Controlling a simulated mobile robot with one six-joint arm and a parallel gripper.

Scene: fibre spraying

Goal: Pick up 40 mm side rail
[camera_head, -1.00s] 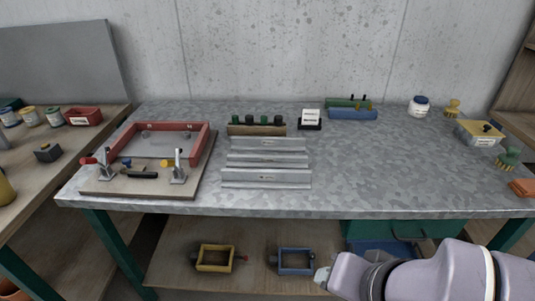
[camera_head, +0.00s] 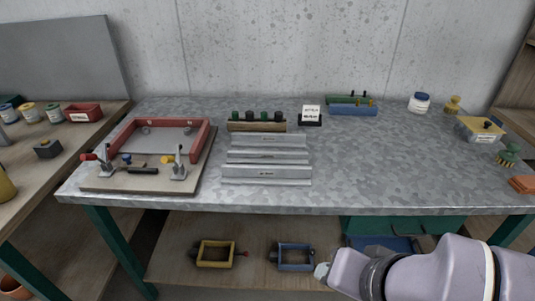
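Several metal side rails lie in parallel rows on the grey metal table. The front rail (camera_head: 266,174) is nearest the table's front edge, with a middle rail (camera_head: 267,156) and a back rail (camera_head: 268,140) behind it. Each bears a small mark, too small to read, so I cannot tell which is 40 mm. My gripper (camera_head: 321,272) is only partly in view at the lower right, in front of the table and apart from the rails. Whether its fingers are open or shut does not show.
A board with a red frame (camera_head: 204,143) and clamps (camera_head: 179,165) stands left of the rails. Behind them are a wooden block with knobs (camera_head: 257,126) and a small sign (camera_head: 311,115). The table (camera_head: 400,170) right of the rails is clear.

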